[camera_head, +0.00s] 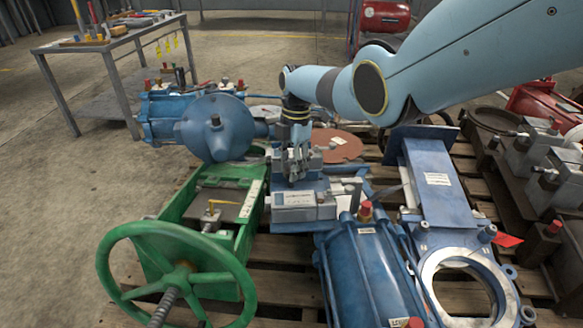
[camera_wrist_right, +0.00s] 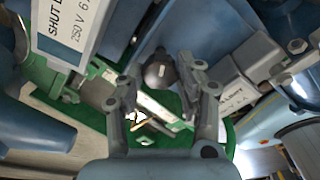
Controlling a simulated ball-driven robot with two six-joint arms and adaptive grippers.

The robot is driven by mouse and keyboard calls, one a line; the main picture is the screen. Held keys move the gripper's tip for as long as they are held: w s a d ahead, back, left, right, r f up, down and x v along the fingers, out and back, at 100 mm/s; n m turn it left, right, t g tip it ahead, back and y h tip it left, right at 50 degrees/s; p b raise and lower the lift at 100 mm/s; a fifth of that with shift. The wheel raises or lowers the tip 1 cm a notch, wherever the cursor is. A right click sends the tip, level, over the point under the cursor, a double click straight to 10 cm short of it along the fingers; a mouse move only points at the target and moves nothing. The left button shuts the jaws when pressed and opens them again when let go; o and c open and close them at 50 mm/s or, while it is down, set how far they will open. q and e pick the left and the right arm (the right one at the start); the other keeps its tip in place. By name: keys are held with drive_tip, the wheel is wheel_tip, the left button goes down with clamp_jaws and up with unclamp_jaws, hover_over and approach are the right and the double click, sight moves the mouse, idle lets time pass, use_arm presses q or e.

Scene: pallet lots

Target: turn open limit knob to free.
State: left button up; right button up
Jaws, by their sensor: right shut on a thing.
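My right gripper (camera_head: 297,172) points down over the grey switch box (camera_head: 295,207) on the blue actuator, in the middle of the head view. In the right wrist view, the fingers of my right gripper (camera_wrist_right: 166,88) are shut on a dark round knob (camera_wrist_right: 160,72) that shows between their tips. A white label starting "SHUT L" (camera_wrist_right: 72,25) is at upper left there, and a smaller label (camera_wrist_right: 235,97) is at right. I cannot read a knob position. In the head view the fingers hide the knob. My left gripper is not in view.
A green gear unit with a green handwheel (camera_head: 180,275) stands at left. A blue cylinder (camera_head: 370,265) and a blue gate valve (camera_head: 435,200) stand close at right. A blue domed actuator (camera_head: 215,128) is behind left. A tool table (camera_head: 110,45) is farther back.

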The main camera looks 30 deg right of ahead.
drive_tip(key=n+b, duration=0.1)
drive_tip(key=n, duration=0.5)
drive_tip(key=shift+f+g, duration=0.1)
drive_tip(key=shift+g, duration=0.2)
drive_tip(key=n, duration=0.3)
drive_tip(key=shift+n, duration=0.4)
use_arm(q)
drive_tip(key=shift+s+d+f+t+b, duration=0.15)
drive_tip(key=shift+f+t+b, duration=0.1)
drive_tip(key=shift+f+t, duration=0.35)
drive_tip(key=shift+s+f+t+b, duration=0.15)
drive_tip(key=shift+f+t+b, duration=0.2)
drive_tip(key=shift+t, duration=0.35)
use_arm(e)
drive_tip(key=shift+n+h, duration=0.3)
drive_tip(key=shift+n, duration=1.1)
drive_tip(key=o, duration=1.2)
drive_tip(key=shift+c, duration=0.2)
wheel_tip(320, 180, up, 12)
drive_tip(key=w, duration=0.2)
drive_tip(key=shift+d, duration=0.4)
